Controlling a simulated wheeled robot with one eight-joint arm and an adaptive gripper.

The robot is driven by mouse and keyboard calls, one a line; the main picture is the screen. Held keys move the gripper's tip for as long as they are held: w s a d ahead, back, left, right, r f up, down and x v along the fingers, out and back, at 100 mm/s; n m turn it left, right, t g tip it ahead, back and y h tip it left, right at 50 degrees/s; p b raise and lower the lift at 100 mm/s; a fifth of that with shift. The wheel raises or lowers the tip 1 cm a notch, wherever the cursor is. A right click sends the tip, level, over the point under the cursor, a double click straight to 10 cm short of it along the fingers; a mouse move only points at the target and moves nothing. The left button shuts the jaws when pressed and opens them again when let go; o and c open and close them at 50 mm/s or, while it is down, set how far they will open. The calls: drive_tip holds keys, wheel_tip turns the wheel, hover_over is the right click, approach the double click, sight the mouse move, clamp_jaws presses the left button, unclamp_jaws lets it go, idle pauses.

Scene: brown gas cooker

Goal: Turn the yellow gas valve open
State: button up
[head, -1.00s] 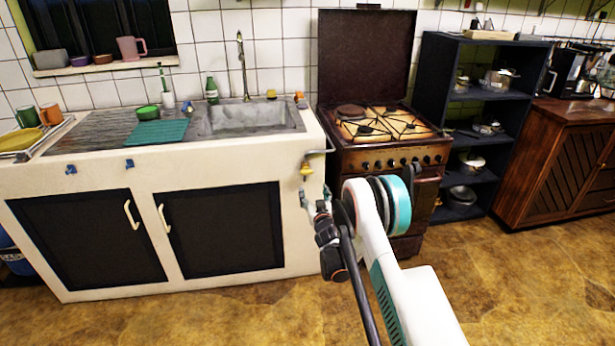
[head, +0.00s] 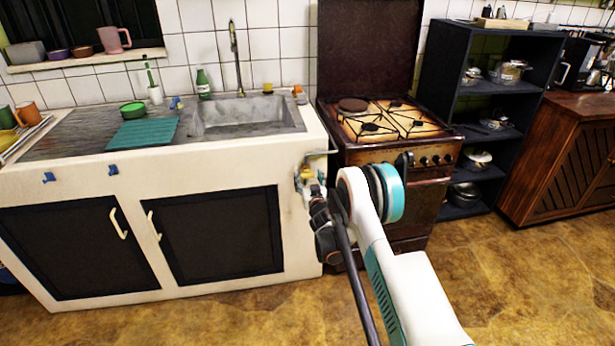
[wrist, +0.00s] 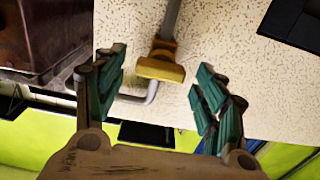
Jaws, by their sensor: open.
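The yellow gas valve (wrist: 161,68) is on a grey pipe (wrist: 151,93) at the right side of the sink counter. In the wrist view my gripper (wrist: 160,85) is open, with one teal finger on each side of the valve and a gap to it on both sides. I cannot tell the exact depth between the fingertips and the valve. In the head view the valve (head: 308,172) is a small yellow patch just beyond my gripper (head: 308,187), partly hidden by it.
The white sink counter (head: 205,185) with dark doors stands at the left. The brown gas cooker (head: 412,172) with its lid up stands close to the right of the valve. A dark shelf (head: 487,105) is farther right. The tiled floor in front is clear.

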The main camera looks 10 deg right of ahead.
drive_tip(key=c, duration=1.1)
drive_tip(key=shift+o, duration=0.2)
